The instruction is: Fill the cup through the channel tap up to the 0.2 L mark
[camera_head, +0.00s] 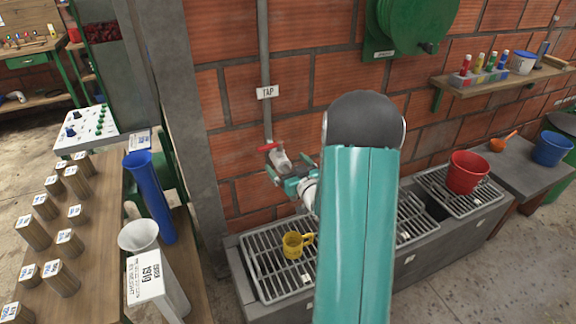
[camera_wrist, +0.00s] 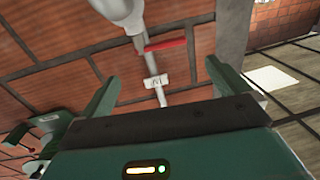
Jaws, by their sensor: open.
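The channel tap (camera_head: 279,158) is on the brick wall at the foot of a grey pipe, with a red lever (camera_head: 268,147) and a "TAP" sign (camera_head: 267,92) above. In the wrist view the red lever (camera_wrist: 165,45) and the grey tap body (camera_wrist: 124,10) show beyond my fingers. My gripper (camera_head: 288,170) is open and empty close to the tap; whether it touches cannot be told. In the wrist view its fingers (camera_wrist: 162,88) are wide apart. A yellow cup (camera_head: 293,245) stands upright on the grate below the tap. Its inside and any mark cannot be made out.
The metal grate (camera_head: 262,262) covers a grey channel along the wall. A red bucket (camera_head: 466,172) stands on it at right, with a blue bucket (camera_head: 551,148) beyond. At left a wooden table (camera_head: 100,215) holds several labelled blocks, a blue tube (camera_head: 150,195) and a funnel (camera_head: 139,236).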

